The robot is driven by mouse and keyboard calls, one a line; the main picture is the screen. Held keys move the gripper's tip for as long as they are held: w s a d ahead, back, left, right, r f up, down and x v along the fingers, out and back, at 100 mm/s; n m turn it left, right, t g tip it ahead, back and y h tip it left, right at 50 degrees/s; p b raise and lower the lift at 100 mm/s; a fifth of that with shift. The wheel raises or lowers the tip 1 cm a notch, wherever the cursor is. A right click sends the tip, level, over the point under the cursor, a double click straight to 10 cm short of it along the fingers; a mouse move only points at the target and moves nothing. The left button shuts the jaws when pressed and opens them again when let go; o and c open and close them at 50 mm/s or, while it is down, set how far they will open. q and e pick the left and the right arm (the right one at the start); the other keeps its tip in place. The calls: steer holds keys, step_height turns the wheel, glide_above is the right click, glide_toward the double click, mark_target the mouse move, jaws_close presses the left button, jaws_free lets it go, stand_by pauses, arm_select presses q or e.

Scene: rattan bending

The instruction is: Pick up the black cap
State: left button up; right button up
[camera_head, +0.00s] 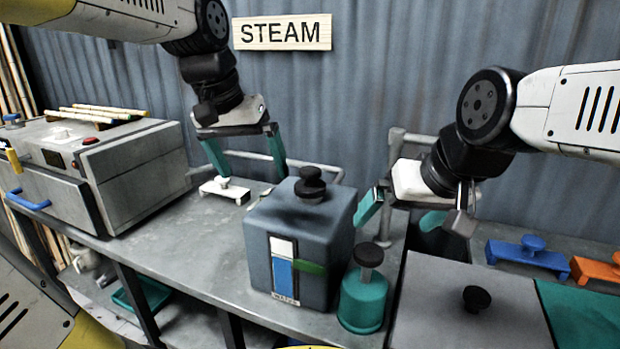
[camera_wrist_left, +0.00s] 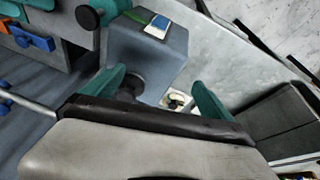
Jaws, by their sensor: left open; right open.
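A black cap (camera_head: 311,184) sits on top of the blue-grey tank (camera_head: 335,225), near the middle of the head view. In the left wrist view the black cap (camera_wrist_left: 133,85) shows beside the left-hand finger, partly hidden by it. My left gripper (camera_head: 248,170) is open and empty, pointing down to the left of the cap and behind the tank; its fingers also show in the left wrist view (camera_wrist_left: 157,88). The cap is not between its fingers in the head view. My right gripper (camera_head: 400,214) is open and empty, to the right of the tank.
A teal bottle (camera_head: 363,300) with a black top stands right of the tank. A grey lid (camera_head: 440,310) with a black knob lies at the lower right. Blue (camera_head: 527,254) and orange (camera_head: 597,271) clamps lie beyond. A steam box (camera_head: 140,170) stands left; bench between is mostly clear.

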arm_select(q)
steer(key=w+d+m+g+y, duration=0.1)
steer(key=w+d+g, duration=0.1)
steer(key=w+d, duration=0.45)
steer(key=m+g+y, duration=0.1)
glide_above(310, 170)
steer(key=shift+s+a+f, duration=0.3)
steer(key=shift+w+d+f, duration=0.15)
steer(key=shift+d, duration=0.05)
steer(key=shift+f, duration=0.3)
steer(key=f, duration=0.7)
steer(key=shift+w+d, duration=0.1)
steer(key=shift+w, duration=0.15)
steer(key=shift+c, duration=0.3)
steer(key=c, duration=1.4)
